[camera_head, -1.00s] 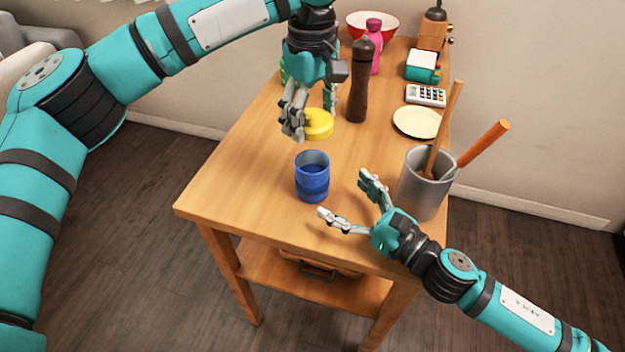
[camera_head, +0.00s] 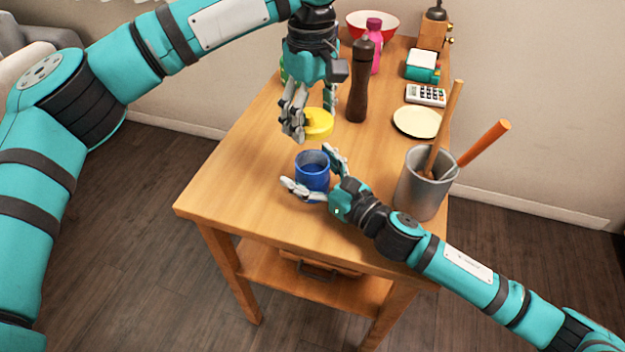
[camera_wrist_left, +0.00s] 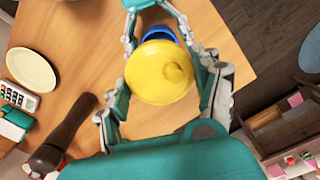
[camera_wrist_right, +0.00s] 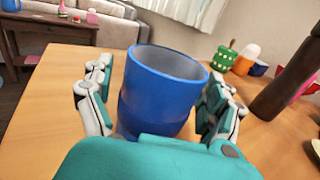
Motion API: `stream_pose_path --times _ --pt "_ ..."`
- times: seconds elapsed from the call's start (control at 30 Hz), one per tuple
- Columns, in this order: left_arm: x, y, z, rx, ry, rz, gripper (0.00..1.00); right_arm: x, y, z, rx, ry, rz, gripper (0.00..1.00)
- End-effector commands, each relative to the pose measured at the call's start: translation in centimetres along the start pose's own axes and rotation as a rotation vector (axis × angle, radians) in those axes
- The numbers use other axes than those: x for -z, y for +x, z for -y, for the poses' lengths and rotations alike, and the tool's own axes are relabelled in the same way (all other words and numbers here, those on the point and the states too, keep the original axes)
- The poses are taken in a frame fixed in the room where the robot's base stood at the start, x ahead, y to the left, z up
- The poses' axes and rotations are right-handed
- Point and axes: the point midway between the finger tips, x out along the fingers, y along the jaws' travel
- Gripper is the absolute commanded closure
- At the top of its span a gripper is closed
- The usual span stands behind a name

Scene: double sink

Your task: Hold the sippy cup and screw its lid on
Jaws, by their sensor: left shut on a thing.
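The sippy cup (camera_head: 312,175) is blue and stands upright and open-topped on the table; it also fills the middle of the right wrist view (camera_wrist_right: 160,95). My right gripper (camera_head: 308,167) is open, with one finger on each side of the cup; contact cannot be told. My left gripper (camera_head: 303,122) is shut on the yellow lid (camera_head: 319,123), which has a raised knob. The lid is behind the cup in the head view and apart from it. In the left wrist view the lid (camera_wrist_left: 160,75) is between the fingers and partly covers the cup.
A dark brown pepper mill (camera_head: 360,85) stands close to the right of the lid. A grey metal pot (camera_head: 422,190) with wooden tools is at the right edge. A plate (camera_head: 417,122), a calculator (camera_head: 427,95) and a pink bottle (camera_head: 374,45) are farther back. The table's left front is clear.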

Motion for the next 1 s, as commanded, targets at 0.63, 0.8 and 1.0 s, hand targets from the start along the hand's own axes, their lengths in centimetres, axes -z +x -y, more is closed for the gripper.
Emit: stream_pose_path --times 0.63,0.8,1.0 --pt "0.0 0.0 0.0 0.0 0.0 0.0 0.52 0.0 0.0 0.0 0.0 0.0 0.0 0.96" --pt "0.0 1.2 0.0 0.003 0.001 0.001 0.52 0.0 0.0 0.0 0.0 0.0 0.0 0.97" --pt "-0.1 4.1 0.1 0.003 0.0 0.002 0.52 0.0 0.0 0.0 0.0 0.0 0.0 0.97"
